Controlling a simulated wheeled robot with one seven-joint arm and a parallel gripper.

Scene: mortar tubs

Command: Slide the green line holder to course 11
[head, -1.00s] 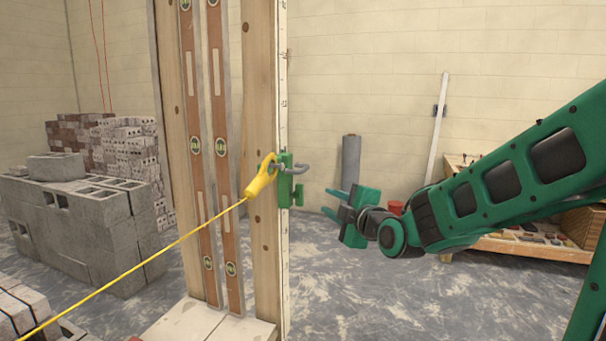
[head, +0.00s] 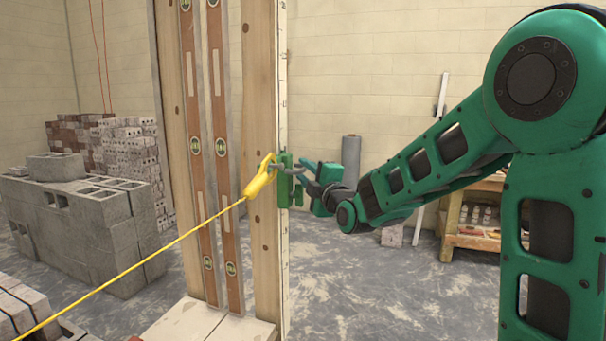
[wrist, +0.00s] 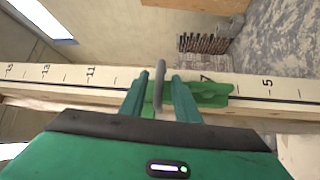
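The green line holder (head: 286,190) is on the edge of the upright wooden pole (head: 262,225). In the wrist view the green holder (wrist: 208,94) sits by the 7 mark on the pole's scale (wrist: 105,82); the 11 mark is further left. My gripper (wrist: 159,78) is open, with one finger on each side of the loop and gaps showing. In the head view my gripper (head: 308,178) is at the holder's right side. The 9 mark is hidden behind my fingers.
A yellow hook (head: 260,178) with a taut yellow line (head: 140,262) runs from the holder to the lower left. Two spirit levels (head: 222,150) stand against the pole. Grey blocks (head: 75,225) are stacked at left. A wooden shelf (head: 470,225) stands at back right.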

